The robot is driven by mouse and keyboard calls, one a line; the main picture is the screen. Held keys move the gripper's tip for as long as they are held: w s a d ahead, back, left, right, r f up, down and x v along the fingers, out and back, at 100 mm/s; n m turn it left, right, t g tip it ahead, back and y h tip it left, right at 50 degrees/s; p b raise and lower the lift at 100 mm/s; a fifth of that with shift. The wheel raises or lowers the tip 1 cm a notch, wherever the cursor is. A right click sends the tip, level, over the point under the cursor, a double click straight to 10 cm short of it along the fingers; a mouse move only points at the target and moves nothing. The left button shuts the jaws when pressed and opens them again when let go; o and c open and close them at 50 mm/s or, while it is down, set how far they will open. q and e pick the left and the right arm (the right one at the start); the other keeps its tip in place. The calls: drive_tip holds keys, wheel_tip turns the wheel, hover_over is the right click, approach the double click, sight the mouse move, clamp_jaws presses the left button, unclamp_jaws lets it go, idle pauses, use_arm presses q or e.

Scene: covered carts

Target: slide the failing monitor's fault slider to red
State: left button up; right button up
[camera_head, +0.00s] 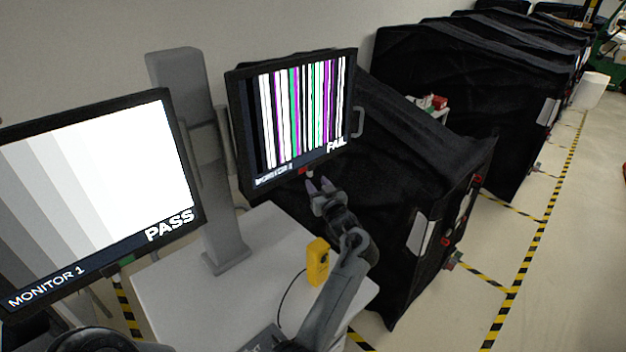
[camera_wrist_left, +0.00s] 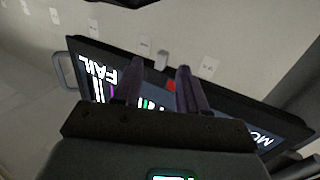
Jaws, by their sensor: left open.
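The failing monitor (camera_head: 240,130) shows coloured vertical stripes and the word FAIL. Its fault slider, under the bottom edge, has a small white knob (camera_head: 310,174) beside a red patch (camera_head: 303,171). My left gripper (camera_head: 317,185) is open just below the slider, its fingers pointing up at it. In the left wrist view the monitor (camera_wrist_left: 225,100) appears upside down. There the pale knob (camera_wrist_left: 162,60) lies between the two fingers of the left gripper (camera_wrist_left: 158,70), with the red patch (camera_wrist_left: 172,87) close by. I cannot tell whether a finger touches the knob. My right gripper is not seen.
Monitor 1 (camera_head: 95,185) shows PASS at the left. A grey stand (camera_head: 215,190) rises from a white cart top (camera_head: 200,290) between the monitors. A yellow device (camera_head: 318,262) is on the cart near my forearm. Black covered carts (camera_head: 455,170) stand to the right.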

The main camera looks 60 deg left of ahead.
use_arm(q)
drive_tip(key=shift+s+d, duration=0.2)
drive_tip(key=shift+d, duration=1)
